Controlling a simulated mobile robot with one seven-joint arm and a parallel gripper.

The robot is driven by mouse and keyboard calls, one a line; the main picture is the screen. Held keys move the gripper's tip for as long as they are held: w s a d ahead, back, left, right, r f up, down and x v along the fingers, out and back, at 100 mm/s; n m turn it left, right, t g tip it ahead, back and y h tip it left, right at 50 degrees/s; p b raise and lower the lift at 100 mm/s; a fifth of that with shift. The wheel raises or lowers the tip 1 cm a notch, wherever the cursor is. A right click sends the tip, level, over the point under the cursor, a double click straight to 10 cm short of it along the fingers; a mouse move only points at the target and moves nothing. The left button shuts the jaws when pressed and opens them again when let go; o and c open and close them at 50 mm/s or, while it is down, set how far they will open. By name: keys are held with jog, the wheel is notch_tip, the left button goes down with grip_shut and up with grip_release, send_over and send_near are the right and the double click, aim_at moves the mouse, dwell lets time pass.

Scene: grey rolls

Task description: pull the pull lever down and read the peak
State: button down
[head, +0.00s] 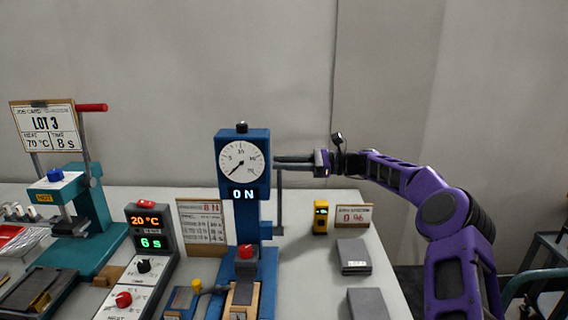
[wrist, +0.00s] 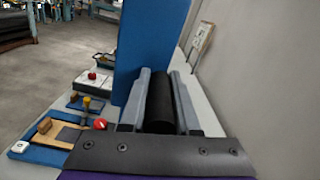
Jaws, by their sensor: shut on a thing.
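The blue pull tester (head: 257,200) stands upright on the table, with a white round dial (head: 240,160) on top. Its needle points to the lower left, and the display below (head: 243,194) reads 0 N. The pull lever (head: 280,205) is a grey bar standing upright at the tester's right side. My gripper (head: 292,162) reaches in from the right at dial height, at the lever's top. In the wrist view, my gripper (wrist: 160,90) is shut on the lever's black grip (wrist: 161,102), one finger on each side, beside the blue tester housing (wrist: 150,40).
A red-knobbed clamp (head: 246,252) is at the tester's base. A timer box (head: 150,245) and teal press (head: 90,215) stand left. A yellow device (head: 320,216), a small sign (head: 353,216) and grey blocks (head: 353,256) lie right. The wall is behind.

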dwell(0.3)
jog(key=s+f+n+b, duration=0.2)
jog(key=s+f+n, duration=0.2)
jog(key=s, duration=0.6)
jog(key=s+f+n+b, duration=0.3)
jog(key=s+f+n, duration=0.2)
jog(key=s, duration=0.6)
jog(key=shift+f, duration=0.65)
jog(key=shift+d+f, duration=0.15)
jog(key=c, duration=0.7)
grip_release()
jog(key=shift+o, duration=0.2)
jog(key=shift+r, duration=0.2)
